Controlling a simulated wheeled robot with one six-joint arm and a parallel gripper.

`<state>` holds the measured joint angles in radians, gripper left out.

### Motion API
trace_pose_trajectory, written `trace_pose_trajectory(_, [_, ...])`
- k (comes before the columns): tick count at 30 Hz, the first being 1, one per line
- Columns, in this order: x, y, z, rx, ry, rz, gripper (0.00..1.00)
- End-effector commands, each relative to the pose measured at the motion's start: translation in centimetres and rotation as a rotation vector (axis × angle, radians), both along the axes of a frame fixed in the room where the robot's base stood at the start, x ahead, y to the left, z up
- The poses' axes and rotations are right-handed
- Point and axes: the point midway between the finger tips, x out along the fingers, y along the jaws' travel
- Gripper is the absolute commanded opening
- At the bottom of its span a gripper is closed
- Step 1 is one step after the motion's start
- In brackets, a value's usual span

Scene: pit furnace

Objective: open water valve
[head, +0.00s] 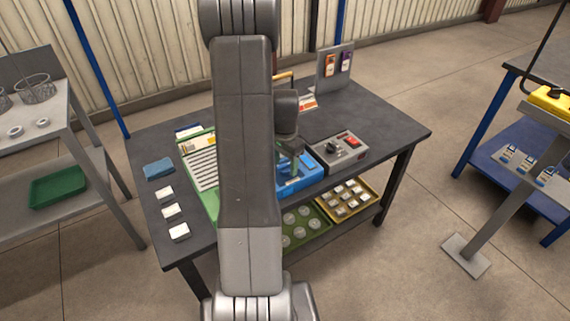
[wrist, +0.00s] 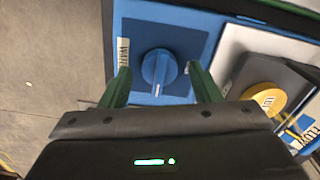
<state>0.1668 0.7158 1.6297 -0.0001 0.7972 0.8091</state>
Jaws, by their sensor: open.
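A blue round knob (wrist: 159,70) with a raised grip bar and a white mark at its lower end sits on a blue panel (wrist: 195,45) in the wrist view. A white label that seems to start with "WAT" runs along the panel's left side. My gripper (wrist: 160,78) is open, with one green finger on each side of the knob and a gap on both sides. Nothing is held. In the head view, my gripper (head: 292,158) is over a blue box (head: 302,182) on the dark workbench (head: 385,118); my arm hides much of it, and the knob is not visible there.
A yellow knob (wrist: 264,99) on a dark block stands right of the blue panel. A grey control box (head: 340,153) with a red switch is beside the blue box. White blocks (head: 171,212) and a blue pad (head: 158,168) lie left. The bench's right end is clear.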

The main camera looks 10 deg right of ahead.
Motion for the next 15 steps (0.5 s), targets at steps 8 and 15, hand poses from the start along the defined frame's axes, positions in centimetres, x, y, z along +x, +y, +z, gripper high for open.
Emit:
trace_pose_trajectory(8, [0.1,0.0,6.0,-0.001,-0.008,0.0,0.57])
trace_pose_trajectory(15, [0.1,0.0,10.8,-0.001,-0.007,0.0,0.57])
